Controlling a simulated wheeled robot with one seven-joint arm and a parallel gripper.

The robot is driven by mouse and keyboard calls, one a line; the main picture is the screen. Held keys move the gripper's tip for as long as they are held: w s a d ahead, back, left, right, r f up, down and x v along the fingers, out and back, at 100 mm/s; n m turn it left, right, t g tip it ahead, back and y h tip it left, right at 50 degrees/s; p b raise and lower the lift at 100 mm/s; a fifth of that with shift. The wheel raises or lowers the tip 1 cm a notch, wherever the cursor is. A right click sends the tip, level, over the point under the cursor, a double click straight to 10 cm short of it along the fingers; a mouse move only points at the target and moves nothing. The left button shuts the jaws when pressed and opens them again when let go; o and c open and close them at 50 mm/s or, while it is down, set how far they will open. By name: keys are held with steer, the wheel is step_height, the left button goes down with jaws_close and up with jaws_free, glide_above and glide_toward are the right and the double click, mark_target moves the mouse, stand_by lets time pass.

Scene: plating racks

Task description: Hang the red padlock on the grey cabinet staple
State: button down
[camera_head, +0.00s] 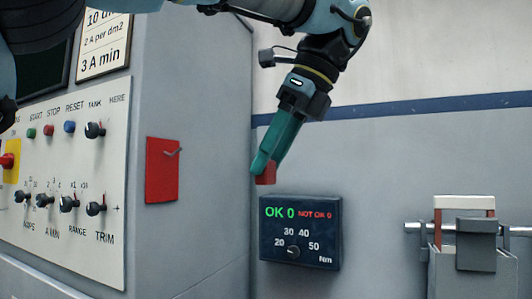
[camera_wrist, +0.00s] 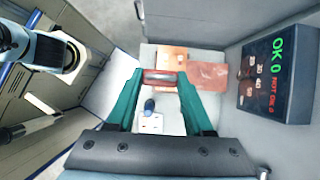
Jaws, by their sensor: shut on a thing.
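The red padlock (camera_head: 266,174) is between the green fingertips of my gripper (camera_head: 262,162) in the head view, and only its lower part shows. In the wrist view my gripper (camera_wrist: 160,78) is shut on the padlock (camera_wrist: 160,75), a dark red block across the fingertips. A small grey staple (camera_head: 173,153) sticks out from a red plate (camera_head: 161,178) on the side of the grey cabinet (camera_head: 195,100). The padlock is to the right of the staple in the head view, clearly apart from it.
A dark display box (camera_head: 300,232) reading "OK 0" is on the wall below and right of my gripper, and also in the wrist view (camera_wrist: 282,75). A panel with knobs (camera_head: 70,190) is at left. A grey tank with a rail (camera_head: 475,245) stands at lower right.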

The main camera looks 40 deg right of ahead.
steer(key=shift+s+d+r+p, duration=0.2)
steer(key=shift+s+d+p, duration=0.1)
steer(key=shift+s+p, duration=0.25)
steer(key=shift+s+d+r+p, duration=0.15)
steer(key=shift+s+d+p, duration=0.1)
steer(key=shift+s+p, duration=0.25)
steer(key=shift+s+d+p, duration=0.15)
steer(key=shift+p, duration=0.2)
steer(key=shift+s+d+p, duration=0.45)
steer(key=shift+s+p, duration=0.2)
steer(key=shift+s, duration=0.1)
steer(key=shift+s+d+p, duration=0.4)
steer(key=shift+s+p, duration=0.2)
steer(key=shift+s, duration=0.15)
